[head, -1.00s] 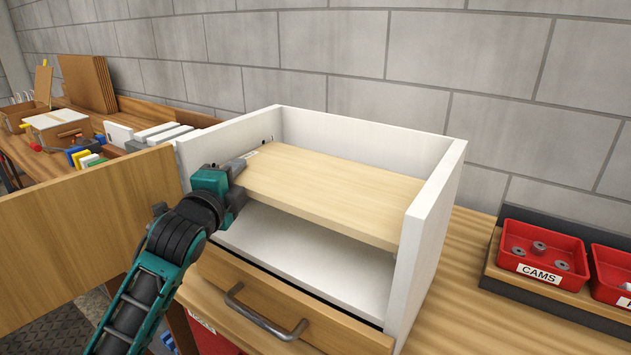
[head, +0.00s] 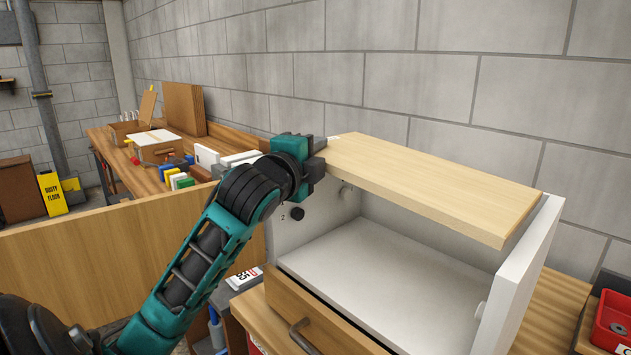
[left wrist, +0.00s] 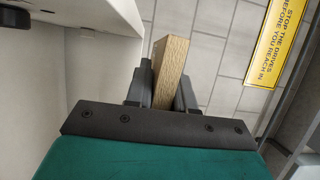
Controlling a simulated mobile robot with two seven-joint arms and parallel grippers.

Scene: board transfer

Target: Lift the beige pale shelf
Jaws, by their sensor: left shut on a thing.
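The beige pale shelf (head: 430,183) is a flat wooden board. In the head view it is up at the top of a white open-fronted cabinet (head: 525,268), above the cabinet floor. My left gripper (head: 318,155) is at the shelf's left end and is shut on it. The left wrist view shows the shelf's edge (left wrist: 171,68) between the two dark fingers, with the cabinet's white side wall to the left. The fingertips are partly hidden in the head view. My right gripper is in neither current view.
A drawer with a metal handle (head: 303,337) is under the cabinet. A red bin (head: 609,322) stands at the right. A wooden panel (head: 130,262) is at the left front. Behind it is a bench with boxes and coloured blocks (head: 178,178). A block wall is close behind the cabinet.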

